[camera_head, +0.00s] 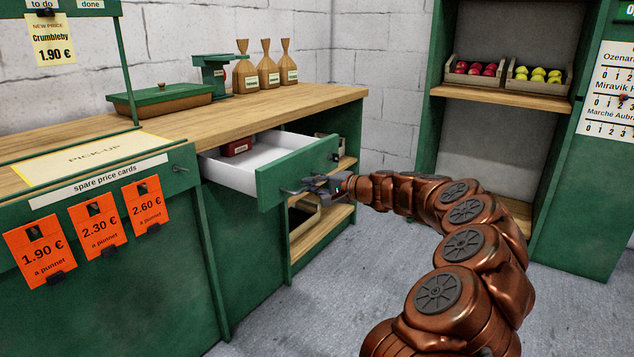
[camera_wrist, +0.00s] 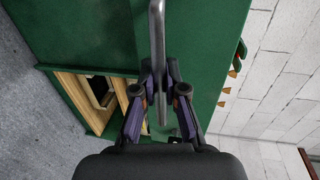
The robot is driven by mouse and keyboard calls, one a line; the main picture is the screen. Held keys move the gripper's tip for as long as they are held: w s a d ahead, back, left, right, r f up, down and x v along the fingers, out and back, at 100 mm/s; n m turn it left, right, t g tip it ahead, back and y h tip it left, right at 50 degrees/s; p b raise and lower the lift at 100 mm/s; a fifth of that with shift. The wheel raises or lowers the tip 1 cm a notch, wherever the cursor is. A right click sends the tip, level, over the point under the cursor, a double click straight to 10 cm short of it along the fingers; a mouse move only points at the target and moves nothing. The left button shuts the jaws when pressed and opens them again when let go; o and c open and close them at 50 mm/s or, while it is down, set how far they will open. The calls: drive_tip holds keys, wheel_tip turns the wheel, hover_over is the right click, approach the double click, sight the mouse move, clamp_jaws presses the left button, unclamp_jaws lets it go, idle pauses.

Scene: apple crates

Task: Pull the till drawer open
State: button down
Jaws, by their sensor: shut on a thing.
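The till drawer (camera_head: 268,183) has a green front and a white inside, and stands well out from the wooden-topped counter in the head view. A small red box lies inside it at the back left. My gripper (camera_head: 308,186) is at the drawer's front, shut on the metal bar handle (camera_wrist: 158,45). The wrist view shows the handle running between the two fingers (camera_wrist: 160,95), with the green drawer front behind it. My fingers partly hide the handle in the head view.
The counter (camera_head: 300,98) holds a green-lidded box, a scale and brown bags. Open shelves (camera_head: 325,225) stand below, right of the drawer. A shelf unit with apple crates (camera_head: 475,78) stands at the back right. Grey floor (camera_head: 320,290) is clear in front of the drawer.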

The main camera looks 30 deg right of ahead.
drive_tip(key=shift+s, duration=0.25)
drive_tip(key=c, duration=1.2)
unclamp_jaws()
drive_tip(key=shift+d, duration=0.1)
drive_tip(key=shift+s, duration=0.1)
drive_tip(key=v, duration=1.2)
